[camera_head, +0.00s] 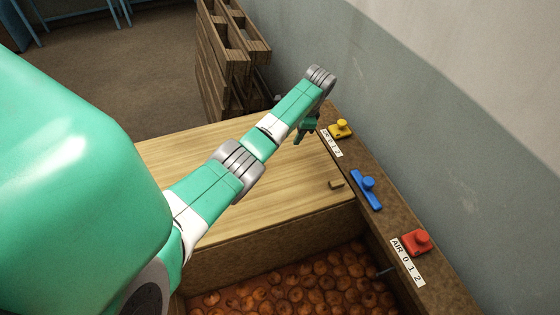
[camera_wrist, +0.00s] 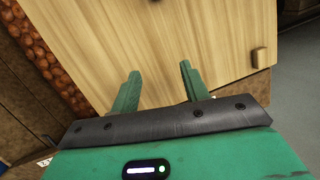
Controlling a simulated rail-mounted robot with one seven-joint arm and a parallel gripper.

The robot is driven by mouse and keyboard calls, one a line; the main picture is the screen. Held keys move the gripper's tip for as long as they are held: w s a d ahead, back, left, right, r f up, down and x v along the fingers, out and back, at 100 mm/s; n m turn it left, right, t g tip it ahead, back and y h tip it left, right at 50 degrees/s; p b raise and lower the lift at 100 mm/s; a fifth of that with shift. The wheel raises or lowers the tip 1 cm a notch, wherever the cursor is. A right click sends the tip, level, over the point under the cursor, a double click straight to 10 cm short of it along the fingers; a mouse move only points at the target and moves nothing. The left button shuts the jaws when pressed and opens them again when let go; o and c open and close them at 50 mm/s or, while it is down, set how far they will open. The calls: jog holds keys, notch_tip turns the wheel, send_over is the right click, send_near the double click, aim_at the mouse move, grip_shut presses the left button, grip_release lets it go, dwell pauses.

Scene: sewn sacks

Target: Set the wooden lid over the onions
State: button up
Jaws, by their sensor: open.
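The wooden lid (camera_head: 285,205) is a broad pale board lying flat over the far part of the crate. A small wooden block (camera_head: 336,184) stands on it near its right edge. The onions (camera_head: 320,283) show uncovered in front of the lid; they also show at the left of the wrist view (camera_wrist: 48,62). My gripper (camera_head: 304,132) is above the lid's far right side, by the crate rim. In the wrist view its two fingers (camera_wrist: 158,82) are apart with nothing between them, over the lid (camera_wrist: 150,35). A wooden block (camera_wrist: 259,55) shows to their right.
The crate's right rim (camera_head: 449,284) runs along the wall. It carries a yellow knob (camera_head: 340,129), a blue handle (camera_head: 367,190) and a red knob (camera_head: 416,241), with white labels. Wooden pallets (camera_head: 224,60) stand beyond the crate. Open floor (camera_head: 130,75) lies behind.

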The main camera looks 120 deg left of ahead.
jog(key=s+d+f+h, duration=0.1)
jog(key=s+d, duration=0.1)
jog(key=s, duration=0.2)
jog(key=s+d+f+n+h, duration=0.1)
jog(key=s+d, duration=0.2)
jog(key=s, duration=0.1)
jog(key=s+d+f+h+b, duration=0.1)
jog(key=s+d+f, duration=0.1)
jog(key=s, duration=0.2)
jog(key=shift+s+d+n, duration=0.3)
jog(key=shift+d+n, duration=0.1)
jog(key=x, duration=0.3)
jog(key=b+x, duration=0.1)
jog(key=x, duration=0.3)
jog(key=shift+w+d+f+b, duration=0.1)
jog(key=shift+w+f+b, duration=0.05)
jog(key=shift+f+b, duration=0.2)
grip_shut()
